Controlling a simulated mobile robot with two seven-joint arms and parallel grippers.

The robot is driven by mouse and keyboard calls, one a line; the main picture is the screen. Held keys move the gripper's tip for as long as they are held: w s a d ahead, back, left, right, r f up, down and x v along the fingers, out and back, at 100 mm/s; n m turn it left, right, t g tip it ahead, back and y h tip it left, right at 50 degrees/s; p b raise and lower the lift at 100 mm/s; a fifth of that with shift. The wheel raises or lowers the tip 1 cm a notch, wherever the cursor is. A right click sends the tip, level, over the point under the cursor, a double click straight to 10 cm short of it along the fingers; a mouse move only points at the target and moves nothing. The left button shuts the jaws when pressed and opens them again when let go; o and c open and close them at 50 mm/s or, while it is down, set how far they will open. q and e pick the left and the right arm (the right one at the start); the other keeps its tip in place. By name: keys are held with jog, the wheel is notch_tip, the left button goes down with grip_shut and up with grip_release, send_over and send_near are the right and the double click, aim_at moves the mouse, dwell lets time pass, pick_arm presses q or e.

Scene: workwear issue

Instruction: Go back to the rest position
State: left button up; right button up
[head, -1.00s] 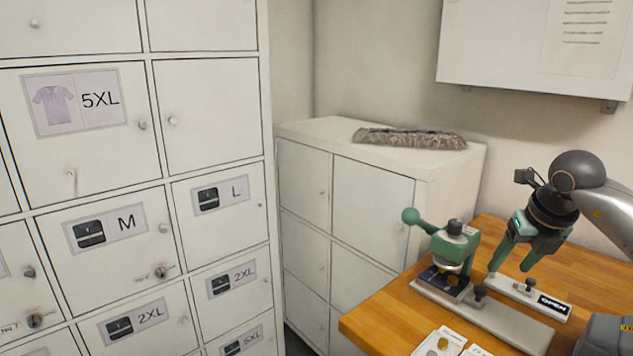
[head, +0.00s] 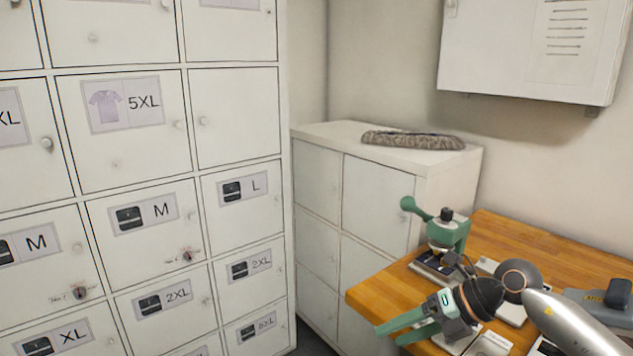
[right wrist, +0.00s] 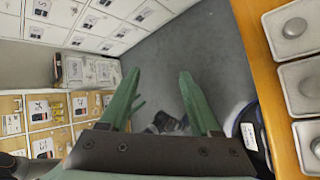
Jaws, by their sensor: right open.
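My right gripper (head: 391,335) is low at the front left edge of the wooden table (head: 372,294) in the head view, its green fingers pointing left. Its fingers are apart with nothing between them. In the right wrist view the open gripper (right wrist: 160,75) hangs over grey floor. My left gripper does not show clearly. A small green shape (right wrist: 138,106) beside one finger in that view cannot be made out.
A green hand press (head: 447,232) stands on the table behind my right gripper. Trays with round grey pieces (right wrist: 296,28) line the table edge. Labelled lockers (head: 235,118) fill the left. A low white cabinet (head: 378,200) stands behind. The floor (right wrist: 205,50) between is mostly clear.

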jog(key=s+a+m+t+y+p, duration=0.1)
jog(key=s+a+m+t+y, duration=0.45)
jog(key=a+m+y, duration=0.4)
jog(key=s+d+f+m+t+h+p, duration=0.1)
jog(key=s+d+f+m+t+h, duration=0.2)
jog(key=f+m+h, duration=0.55)
jog(key=s+d+f+m+t+h+p, duration=0.15)
jog(key=d+f+m+t+h, duration=0.35)
jog(key=m, duration=0.7)
jog(key=s+d+f+m+g+h, duration=0.3)
jog(key=s+f+m+g, duration=0.2)
jog(key=s+f, duration=0.8)
jog(key=shift+s+d+m+g, duration=0.3)
jog(key=shift+s+g, duration=0.4)
jog(key=shift+g, duration=0.45)
